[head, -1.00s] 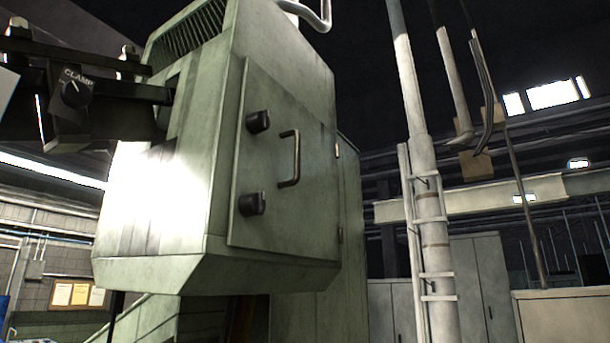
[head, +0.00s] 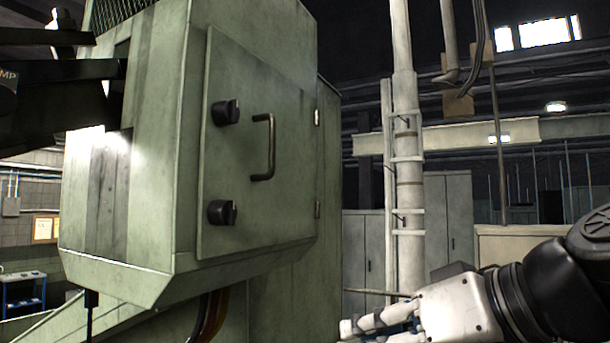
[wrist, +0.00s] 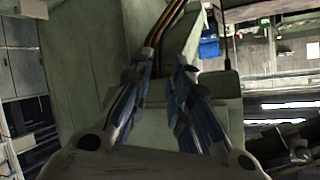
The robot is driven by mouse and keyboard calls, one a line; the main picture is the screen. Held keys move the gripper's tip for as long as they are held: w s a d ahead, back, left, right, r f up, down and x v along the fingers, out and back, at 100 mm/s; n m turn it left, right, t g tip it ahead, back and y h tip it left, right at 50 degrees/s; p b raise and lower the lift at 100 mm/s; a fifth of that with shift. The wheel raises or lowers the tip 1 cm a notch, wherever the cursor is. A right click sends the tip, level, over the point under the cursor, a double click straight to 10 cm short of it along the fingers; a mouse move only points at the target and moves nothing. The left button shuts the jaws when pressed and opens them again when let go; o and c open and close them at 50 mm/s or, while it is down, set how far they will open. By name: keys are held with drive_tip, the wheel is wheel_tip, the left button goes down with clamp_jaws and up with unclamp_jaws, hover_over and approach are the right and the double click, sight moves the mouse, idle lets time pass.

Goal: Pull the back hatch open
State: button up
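The hatch (head: 240,180) is a flat green panel on the side of the green machine housing (head: 150,190), and it looks shut. It has a dark, C-shaped handle (head: 263,147), two black knobs (head: 226,113) on its left side and hinges along its right edge. My gripper (head: 345,329) is at the bottom of the head view, below and right of the hatch and apart from it. In the wrist view its two blue-padded fingers (wrist: 155,105) stand apart with nothing between them. The handle does not show in the wrist view.
A pale vertical pipe with a ladder (head: 407,180) stands right of the machine. Grey cabinets (head: 450,230) are behind it. Dark arms of the machine (head: 60,95) jut out at the left. Cables (head: 212,315) hang under the housing. Open air lies between my gripper and the hatch.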

wheel_tip(320, 180, up, 17)
drive_tip(key=w+n+t+y+p, duration=0.1)
drive_tip(key=w+n+y+p, duration=0.2)
drive_tip(key=p, duration=0.1)
drive_tip(key=n+y+p, duration=0.1)
drive_tip(key=n+y, duration=0.2)
approach(274, 143)
drive_tip(key=p+x, duration=0.5)
drive_tip(key=x, duration=0.5)
drive_tip(key=shift+w+a, duration=0.2)
drive_tip(key=shift+a, duration=0.1)
drive_tip(key=shift+c, duration=0.4)
clamp_jaws()
